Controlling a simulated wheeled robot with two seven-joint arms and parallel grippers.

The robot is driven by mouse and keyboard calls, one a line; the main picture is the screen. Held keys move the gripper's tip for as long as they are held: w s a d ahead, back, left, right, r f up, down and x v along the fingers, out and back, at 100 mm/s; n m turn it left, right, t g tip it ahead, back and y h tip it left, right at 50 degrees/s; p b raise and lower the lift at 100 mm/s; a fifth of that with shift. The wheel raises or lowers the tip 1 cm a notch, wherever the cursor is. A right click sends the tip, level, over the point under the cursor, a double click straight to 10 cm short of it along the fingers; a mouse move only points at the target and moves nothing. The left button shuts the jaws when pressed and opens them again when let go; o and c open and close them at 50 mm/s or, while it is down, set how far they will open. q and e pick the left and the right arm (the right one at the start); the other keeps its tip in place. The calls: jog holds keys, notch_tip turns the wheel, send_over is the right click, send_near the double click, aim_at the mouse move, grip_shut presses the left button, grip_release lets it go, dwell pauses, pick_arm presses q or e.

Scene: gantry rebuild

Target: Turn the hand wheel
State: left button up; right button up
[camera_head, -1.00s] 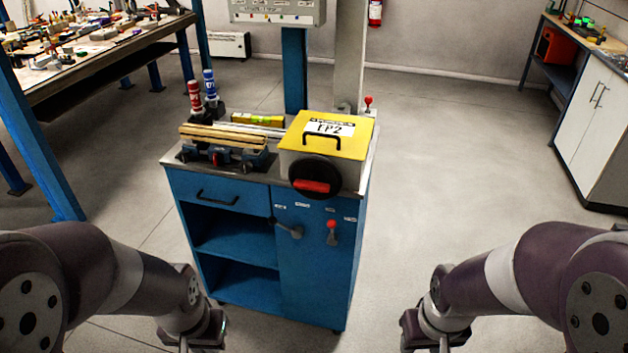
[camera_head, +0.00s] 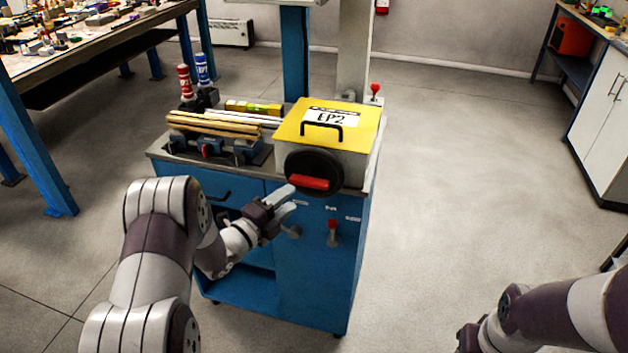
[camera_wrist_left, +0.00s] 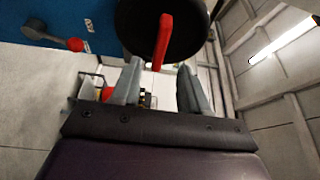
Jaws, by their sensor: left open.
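The hand wheel is a black disc (camera_head: 314,162) with a red grip bar (camera_head: 309,183), on the front of a grey box with a yellow lid (camera_head: 365,125) labelled EP2. My left gripper (camera_head: 287,200) is open and empty, just below and left of the wheel, apart from it. In the left wrist view the wheel (camera_wrist_left: 190,28) is ahead, and its red bar (camera_wrist_left: 163,40) shows just beyond and between the two fingers (camera_wrist_left: 158,85). My right arm (camera_head: 540,315) is at the lower right, and its jaws cannot be made out.
The blue cabinet (camera_head: 310,275) carries the box, a vise with wooden strips (camera_head: 215,125), and red and blue bottles (camera_head: 203,70). A red-knobbed lever (camera_head: 332,232) sits on its front below the wheel. Floor to the right is clear.

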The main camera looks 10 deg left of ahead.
aim_at(306, 186)
pick_arm(q)
jog(key=x, duration=0.9)
jog(key=shift+p, duration=0.4)
grip_shut()
